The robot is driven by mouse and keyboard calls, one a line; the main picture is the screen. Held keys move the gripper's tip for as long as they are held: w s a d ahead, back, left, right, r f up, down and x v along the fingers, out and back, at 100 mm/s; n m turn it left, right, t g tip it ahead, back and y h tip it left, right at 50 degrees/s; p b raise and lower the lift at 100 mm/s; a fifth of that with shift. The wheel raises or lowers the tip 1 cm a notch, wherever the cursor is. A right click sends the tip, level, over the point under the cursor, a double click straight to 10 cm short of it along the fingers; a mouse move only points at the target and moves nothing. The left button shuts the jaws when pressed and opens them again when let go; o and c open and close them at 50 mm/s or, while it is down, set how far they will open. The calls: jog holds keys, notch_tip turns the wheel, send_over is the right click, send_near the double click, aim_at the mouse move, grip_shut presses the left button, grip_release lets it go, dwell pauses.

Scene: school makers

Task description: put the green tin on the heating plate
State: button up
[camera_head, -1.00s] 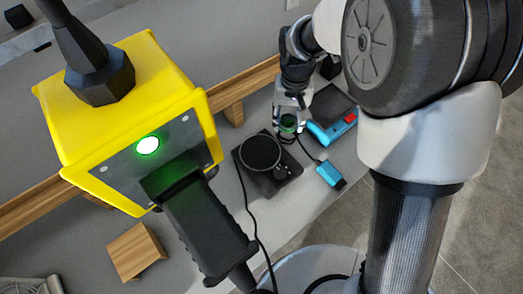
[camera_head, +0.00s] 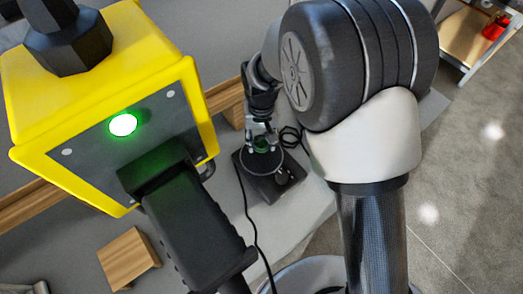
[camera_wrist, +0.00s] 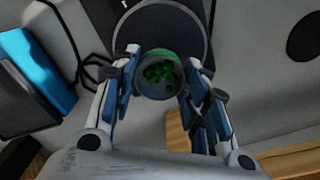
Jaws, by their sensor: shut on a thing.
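The green tin (camera_wrist: 160,74) is a small round can with an open top and green contents, held between the fingers in the wrist view. My gripper (camera_head: 262,141) is shut on it; in the wrist view my gripper (camera_wrist: 158,82) has one finger on each side of the tin. In the head view the tin (camera_head: 262,145) is partly hidden by the fingers. The heating plate (camera_head: 284,184) is a dark box with a round top and a knob. The tin overlaps the far edge of its round top in the picture; I cannot tell whether they touch. The plate (camera_wrist: 200,22) lies behind the tin in the wrist view.
A blue device (camera_wrist: 38,65) lies beside the plate in the wrist view. A black cable (camera_head: 247,215) runs from the plate. A wooden block (camera_head: 130,258) stands left on the grey table. A large yellow box (camera_head: 100,75) blocks the left of the head view.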

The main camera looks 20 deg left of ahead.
aim_at(262, 155)
jog(key=shift+f+b, duration=0.65)
jog(key=shift+f, duration=1.9)
jog(key=shift+f, duration=0.2)
jog(key=o, duration=1)
jog(key=shift+r, duration=0.1)
notch_tip(262, 155, up, 12)
jog(key=p, duration=0.4)
jog(key=shift+r, duration=0.15)
